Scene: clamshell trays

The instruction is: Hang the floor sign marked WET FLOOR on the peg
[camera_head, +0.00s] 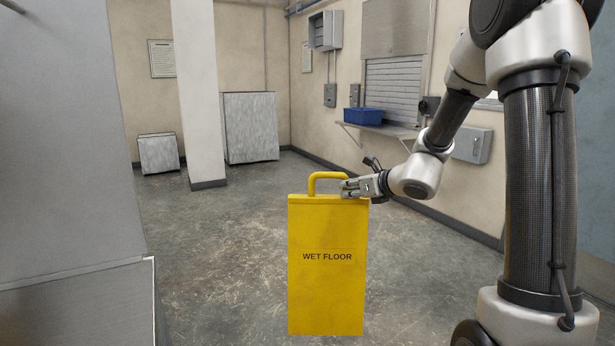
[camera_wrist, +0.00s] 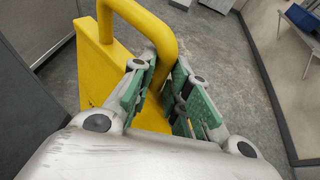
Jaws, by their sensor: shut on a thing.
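The yellow floor sign (camera_head: 327,285) marked WET FLOOR is upright in the middle of the head view, with a looped handle on top. My gripper (camera_head: 350,188) reaches in from the right and is shut on the right leg of that handle, just above the sign's top edge. In the wrist view the green-padded fingers of my gripper (camera_wrist: 163,95) stand on both sides of the handle (camera_wrist: 150,28). The sign's yellow top (camera_wrist: 95,65) shows to the left of the fingers. No peg can be made out in either view.
A blue bin (camera_head: 362,116) sits on a wall shelf (camera_head: 390,129) at the back right. A white column (camera_head: 200,90) and grey boxes (camera_head: 251,128) stand at the back left. A large grey block (camera_head: 65,200) fills the near left. The floor around the sign is clear.

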